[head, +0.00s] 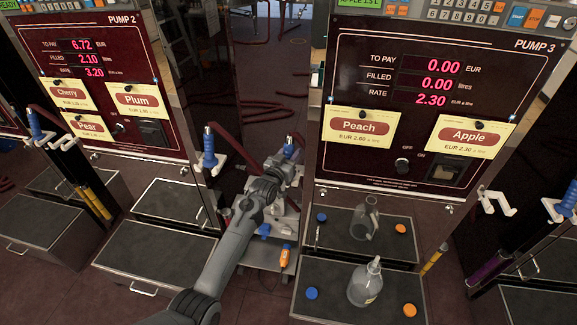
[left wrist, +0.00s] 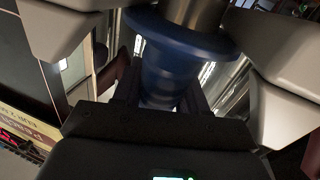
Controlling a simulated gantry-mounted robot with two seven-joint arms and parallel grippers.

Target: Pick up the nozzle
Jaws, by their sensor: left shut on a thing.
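My left gripper (head: 288,160) is in the middle of the head view, between Pump 2 and Pump 3. It is shut on a nozzle with a blue body (head: 291,148). In the left wrist view the blue nozzle (left wrist: 168,70) stands between the fingers, with a metal part above it. My arm and gripper hide most of the nozzle in the head view. Another blue nozzle (head: 208,148) sits in a white holder beside Pump 2. More blue nozzles stand at the far left (head: 36,125) and far right (head: 569,199). My right gripper is not in view.
Pump 3 (head: 340,160) carries Peach and Apple labels. A clear bottle (head: 363,287) stands on its front tray, and a clear jug (head: 364,222) behind it. Blue and orange caps lie beside them. An empty white hook (head: 496,200) is right of Pump 3. Pump 2's tray (head: 150,255) is bare.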

